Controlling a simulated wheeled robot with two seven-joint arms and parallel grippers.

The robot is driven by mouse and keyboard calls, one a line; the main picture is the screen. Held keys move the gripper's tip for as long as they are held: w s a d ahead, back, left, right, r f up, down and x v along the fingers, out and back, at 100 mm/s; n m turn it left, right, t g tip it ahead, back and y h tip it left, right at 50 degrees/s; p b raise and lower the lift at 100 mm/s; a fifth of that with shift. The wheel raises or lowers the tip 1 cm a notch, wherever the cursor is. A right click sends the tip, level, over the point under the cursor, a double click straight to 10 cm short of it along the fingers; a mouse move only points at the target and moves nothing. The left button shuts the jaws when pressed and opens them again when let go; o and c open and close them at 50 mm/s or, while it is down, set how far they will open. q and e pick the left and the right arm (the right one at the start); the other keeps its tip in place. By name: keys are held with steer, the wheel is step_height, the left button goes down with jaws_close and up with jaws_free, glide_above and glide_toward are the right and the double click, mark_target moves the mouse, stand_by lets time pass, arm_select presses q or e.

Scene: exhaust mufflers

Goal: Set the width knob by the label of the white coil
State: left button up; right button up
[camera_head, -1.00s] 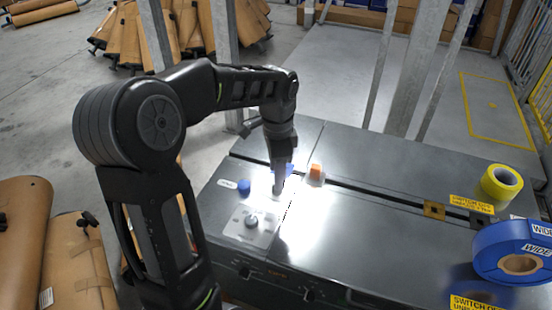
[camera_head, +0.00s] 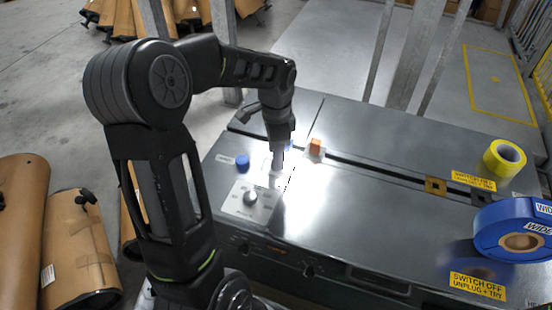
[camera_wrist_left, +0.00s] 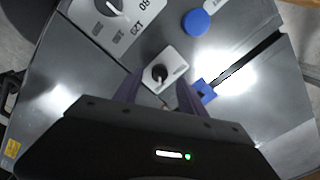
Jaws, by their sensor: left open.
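A white plate with a round grey knob (camera_head: 250,198) lies at the front left of the dark machine top. In the left wrist view a knob plate (camera_wrist_left: 113,8) with printed marks is cut off at the top; its setting is unreadable. A smaller white plate with a black knob (camera_wrist_left: 159,73) sits between my left gripper's fingers in that view. My left gripper (camera_head: 278,165) points down behind the larger plate, open; its tips are lost in glare. It also shows in the wrist view (camera_wrist_left: 158,92). I see no white coil. My right gripper is not in view.
A blue button (camera_head: 242,162) and an orange block (camera_head: 316,147) are near my gripper. A blue coil labelled WIDE (camera_head: 490,228) and a yellow coil (camera_head: 504,158) lie at the right. Grey posts (camera_head: 409,70) stand behind the machine.

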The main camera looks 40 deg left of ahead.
arm_select(q)
steer(key=shift+f, duration=1.3)
jaws_close()
